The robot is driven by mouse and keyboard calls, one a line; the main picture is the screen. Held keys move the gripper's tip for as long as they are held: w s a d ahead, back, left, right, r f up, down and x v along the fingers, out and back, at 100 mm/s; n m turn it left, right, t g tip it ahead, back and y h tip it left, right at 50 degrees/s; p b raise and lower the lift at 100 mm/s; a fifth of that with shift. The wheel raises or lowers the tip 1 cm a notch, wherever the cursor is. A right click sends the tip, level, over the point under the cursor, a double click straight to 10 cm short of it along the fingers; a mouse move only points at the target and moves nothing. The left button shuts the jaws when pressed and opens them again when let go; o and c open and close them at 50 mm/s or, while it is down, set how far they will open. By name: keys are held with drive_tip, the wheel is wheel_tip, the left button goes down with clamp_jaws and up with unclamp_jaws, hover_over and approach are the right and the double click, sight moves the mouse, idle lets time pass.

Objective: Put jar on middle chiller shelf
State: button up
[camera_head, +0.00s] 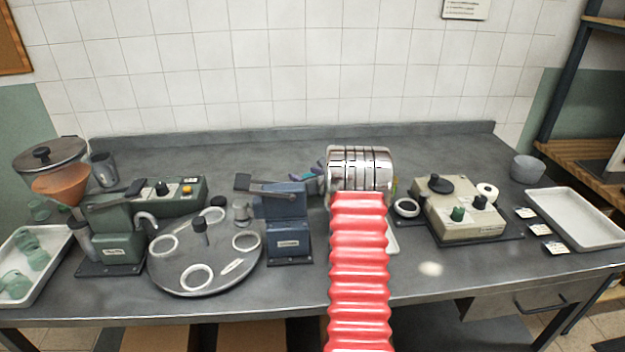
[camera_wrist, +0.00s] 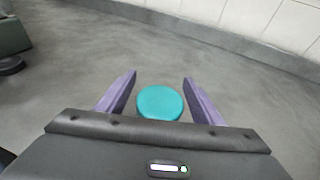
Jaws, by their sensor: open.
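A round teal jar lid (camera_wrist: 160,103) shows in the wrist view, seen from above, and the jar body under it is hidden. My gripper (camera_wrist: 160,77) is open, with one purple finger on each side of the lid. A gap shows between the lid and each finger. How far down the fingers reach beside the jar cannot be told. In the head view my red arm and silver wrist cover most of that spot, and only a small purple and teal patch shows left of the wrist. No shelf is clearly recognisable as a chiller shelf.
A blue press (camera_head: 285,225) and a round grey plate (camera_head: 205,270) with white rings stand left of my arm. A beige device (camera_head: 462,215) and white tray (camera_head: 577,217) stand right. A rack (camera_head: 580,147) is at the right edge. The bench's back (camera_head: 250,150) is mostly clear.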

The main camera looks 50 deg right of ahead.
drive_tip(key=v, duration=1.2)
drive_tip(key=shift+w, duration=0.1)
drive_tip(key=shift+o, duration=0.4)
drive_tip(key=shift+s+r, duration=0.15)
drive_tip(key=shift+s, duration=0.2)
drive_tip(key=v, duration=0.6)
drive_tip(key=shift+s+a+g, duration=0.2)
drive_tip(key=shift+s+g, duration=0.1)
drive_tip(key=shift+r, duration=0.1)
drive_tip(key=shift+x, duration=4.3)
